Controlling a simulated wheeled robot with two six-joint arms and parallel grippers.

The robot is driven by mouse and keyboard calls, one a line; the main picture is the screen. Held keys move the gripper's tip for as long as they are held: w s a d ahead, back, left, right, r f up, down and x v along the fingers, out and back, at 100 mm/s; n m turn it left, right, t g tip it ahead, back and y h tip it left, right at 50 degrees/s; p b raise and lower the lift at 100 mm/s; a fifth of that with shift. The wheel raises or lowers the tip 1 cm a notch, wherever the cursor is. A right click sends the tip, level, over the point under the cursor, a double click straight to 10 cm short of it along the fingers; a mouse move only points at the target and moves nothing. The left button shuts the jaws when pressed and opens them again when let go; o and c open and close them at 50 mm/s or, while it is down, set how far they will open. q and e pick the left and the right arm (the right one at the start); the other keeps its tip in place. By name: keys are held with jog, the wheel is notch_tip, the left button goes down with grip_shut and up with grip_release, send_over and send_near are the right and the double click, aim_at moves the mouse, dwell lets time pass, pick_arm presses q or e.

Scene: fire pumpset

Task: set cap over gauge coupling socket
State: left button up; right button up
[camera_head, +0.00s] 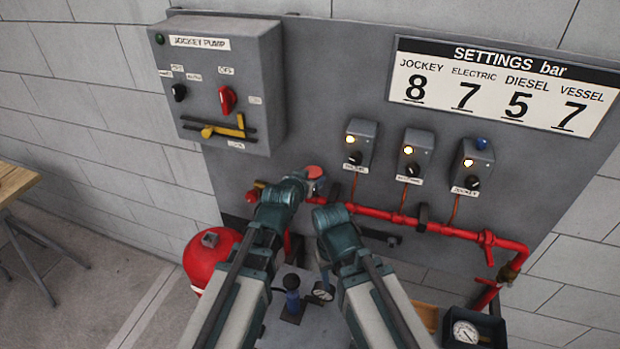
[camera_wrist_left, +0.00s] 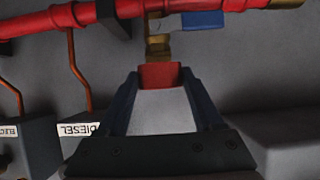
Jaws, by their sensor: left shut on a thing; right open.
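The red cap (camera_wrist_left: 160,76) sits between the fingertips of my left gripper (camera_wrist_left: 160,84), which is shut on it. In the head view the left gripper (camera_head: 309,181) is in front of the panel, with the red cap (camera_head: 315,172) at its tip. The brass coupling socket (camera_wrist_left: 158,47) hangs from the red pipe, directly beyond the cap in the left wrist view. The cap's edge meets the socket's end in that picture; I cannot tell whether they touch. My right gripper (camera_head: 329,214) is open, lower and to the right; its fingers are largely hidden.
The red pipe (camera_head: 385,215) runs along the panel, with a blue valve handle (camera_wrist_left: 202,20) by the socket. Pressure-switch boxes (camera_head: 412,153) sit above the pipe. The jockey pump box (camera_head: 226,90) and a red vessel (camera_head: 205,265) stand left. A gauge (camera_head: 466,332) lies in a dark tray.

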pick_arm(q)
jog(key=shift+f+b, duration=0.35)
jog(key=shift+f, duration=0.05)
pick_arm(e)
jog(key=shift+f, duration=0.4)
pick_arm(q)
jog(key=o, duration=1.5)
pick_arm(e)
jog(key=shift+r, duration=0.1)
